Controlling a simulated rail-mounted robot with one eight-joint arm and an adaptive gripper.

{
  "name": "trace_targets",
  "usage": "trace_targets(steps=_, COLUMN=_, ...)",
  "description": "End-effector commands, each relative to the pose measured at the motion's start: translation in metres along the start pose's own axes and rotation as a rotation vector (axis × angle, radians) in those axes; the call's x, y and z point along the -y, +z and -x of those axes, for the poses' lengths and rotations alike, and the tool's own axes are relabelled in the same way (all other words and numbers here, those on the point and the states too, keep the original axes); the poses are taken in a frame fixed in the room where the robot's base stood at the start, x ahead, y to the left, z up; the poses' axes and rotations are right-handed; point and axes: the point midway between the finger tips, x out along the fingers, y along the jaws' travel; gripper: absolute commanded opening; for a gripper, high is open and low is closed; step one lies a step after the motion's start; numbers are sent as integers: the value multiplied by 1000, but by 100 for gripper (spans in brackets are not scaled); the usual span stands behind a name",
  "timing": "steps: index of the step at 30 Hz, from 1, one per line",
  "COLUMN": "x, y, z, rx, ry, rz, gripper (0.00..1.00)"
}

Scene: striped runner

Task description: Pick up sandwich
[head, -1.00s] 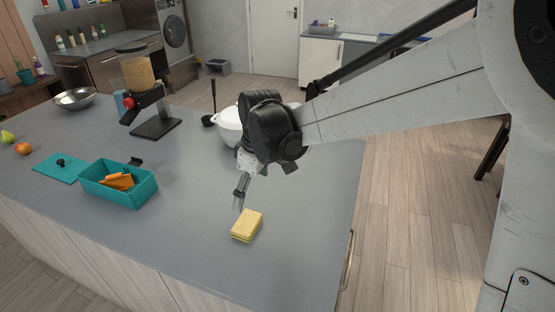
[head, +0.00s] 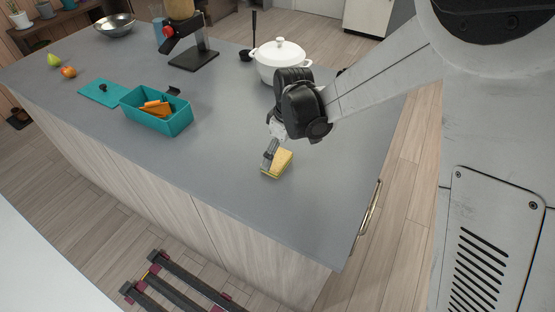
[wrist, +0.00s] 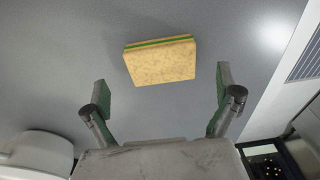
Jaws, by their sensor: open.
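The sandwich (head: 281,162) is a yellow-tan block lying on the grey counter near its front edge. In the wrist view the sandwich (wrist: 161,61) shows a green layer along one side. My gripper (head: 271,155) is above and beside it in the head view, and a finger hides part of its left side. In the wrist view my gripper (wrist: 162,95) is open, with its two fingers spread wider than the sandwich, which lies beyond the fingertips and between their lines. Nothing is held.
A teal box (head: 181,121) with orange pieces stands to the left, with its teal lid (head: 97,93) nearby. A white pot (head: 280,52) stands behind my gripper, and a dispenser on a black stand (head: 195,58) is farther back. The counter around the sandwich is clear.

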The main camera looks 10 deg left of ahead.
Motion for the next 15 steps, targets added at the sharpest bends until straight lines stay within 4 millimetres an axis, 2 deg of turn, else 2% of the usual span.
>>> trace_targets(steps=7, x=2, y=0, z=-30, rx=0, ry=0, rz=1, gripper=98)
trace_targets(steps=15, x=3, y=1, z=-41, rx=0, ry=0, rz=1, gripper=98)
